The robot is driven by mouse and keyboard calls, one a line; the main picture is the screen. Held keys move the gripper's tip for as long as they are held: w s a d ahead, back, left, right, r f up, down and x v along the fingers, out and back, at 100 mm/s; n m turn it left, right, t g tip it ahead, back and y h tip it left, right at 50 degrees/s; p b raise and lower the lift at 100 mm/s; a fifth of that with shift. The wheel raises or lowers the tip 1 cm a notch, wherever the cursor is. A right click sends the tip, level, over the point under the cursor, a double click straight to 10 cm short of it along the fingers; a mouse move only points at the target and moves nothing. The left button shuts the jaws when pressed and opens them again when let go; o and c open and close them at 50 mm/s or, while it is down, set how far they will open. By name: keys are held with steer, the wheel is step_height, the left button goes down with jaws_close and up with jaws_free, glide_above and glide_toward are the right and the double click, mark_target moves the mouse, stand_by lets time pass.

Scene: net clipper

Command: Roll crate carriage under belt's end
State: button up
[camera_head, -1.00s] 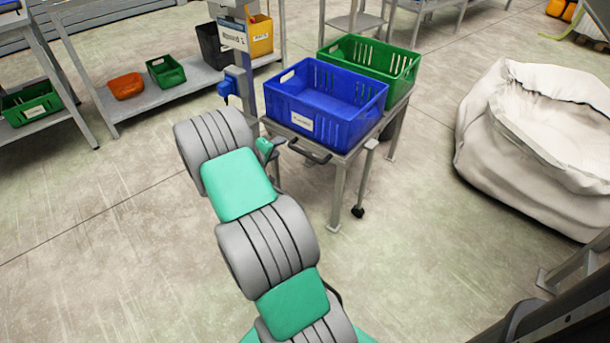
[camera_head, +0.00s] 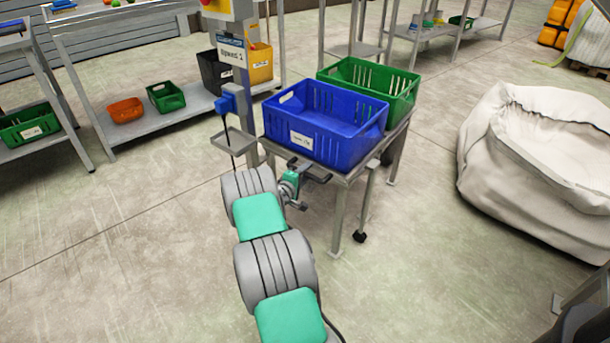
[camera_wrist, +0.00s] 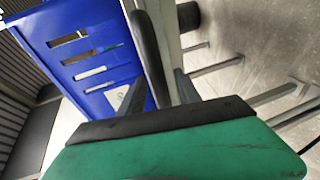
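The crate carriage (camera_head: 340,222) is a grey metal frame on dark casters, right of my arm in the head view. It bears a blue crate (camera_head: 345,150) with a white label and a green crate (camera_head: 403,98) behind it. Its dark handle (camera_head: 318,177) sticks out at the near left side. My gripper (camera_head: 303,180) is at this handle, partly hidden by its own wrist. In the wrist view, the fingers of my gripper (camera_wrist: 158,92) stand apart, with the dark handle bar (camera_wrist: 150,55) between them and gaps beside it. I cannot make out the belt's end.
A post with a "Speed 1" sign (camera_head: 232,50) and a small grey tray (camera_head: 235,140) stands close left of the carriage. Shelves with small bins (camera_head: 165,97) are at the back left. A big white sack (camera_head: 535,165) stands right.

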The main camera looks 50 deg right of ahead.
steer(key=shift+c, duration=0.6)
jaws_close()
stand_by(0.7)
